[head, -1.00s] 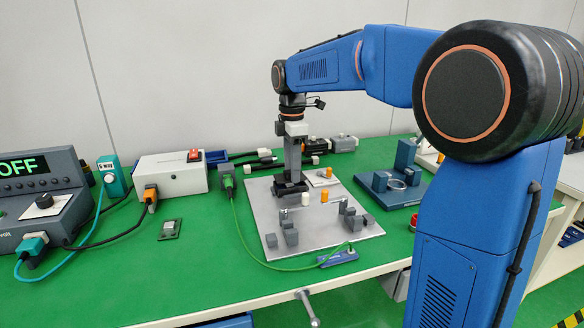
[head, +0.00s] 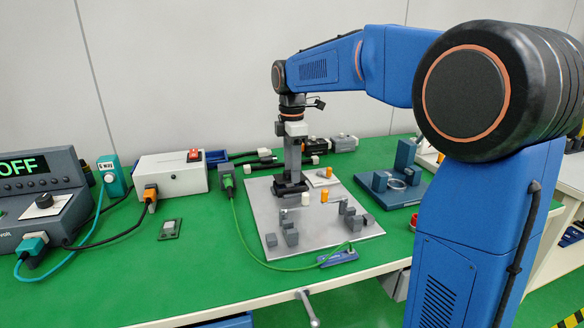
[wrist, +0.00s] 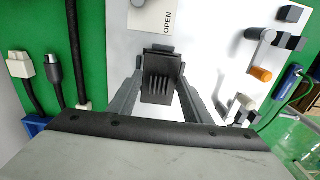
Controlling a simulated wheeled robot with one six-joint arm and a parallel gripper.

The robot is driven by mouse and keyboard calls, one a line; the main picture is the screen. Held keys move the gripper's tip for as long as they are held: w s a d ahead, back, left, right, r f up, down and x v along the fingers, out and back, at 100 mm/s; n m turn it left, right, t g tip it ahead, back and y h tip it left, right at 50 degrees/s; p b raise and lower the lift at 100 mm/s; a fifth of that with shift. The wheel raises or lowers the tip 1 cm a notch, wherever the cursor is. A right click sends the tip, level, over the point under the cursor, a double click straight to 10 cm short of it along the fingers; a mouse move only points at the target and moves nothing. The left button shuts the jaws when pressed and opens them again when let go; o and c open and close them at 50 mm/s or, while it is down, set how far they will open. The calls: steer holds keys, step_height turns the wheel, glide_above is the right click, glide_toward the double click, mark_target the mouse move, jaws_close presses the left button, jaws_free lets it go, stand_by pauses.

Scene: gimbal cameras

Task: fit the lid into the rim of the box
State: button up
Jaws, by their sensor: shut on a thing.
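My gripper (head: 291,178) points straight down over the back left part of the grey plate. In the wrist view its two fingers (wrist: 158,90) are closed on a dark grey ridged piece, which looks like the lid (wrist: 160,84). In the head view a dark block, which looks like the box (head: 290,191), is at the fingertips on the plate. Lid and box are nearly the same dark colour. I cannot tell whether the lid sits inside the rim or only rests on it, as the fingers hide the contact.
The grey plate (head: 320,245) also carries grey blocks (head: 290,237), an orange-handled crank (wrist: 260,74) and a card marked OPEN (wrist: 152,16). A green cable (head: 243,240) runs along the plate's left and front edges. A blue fixture (head: 405,193) stands to the right.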

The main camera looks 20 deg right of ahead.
steer(key=shift+f, duration=0.85)
steer(key=o, duration=1.1)
steer(key=shift+r, duration=0.1)
step_height(320, 180, up, 17)
steer(key=shift+r, duration=0.15)
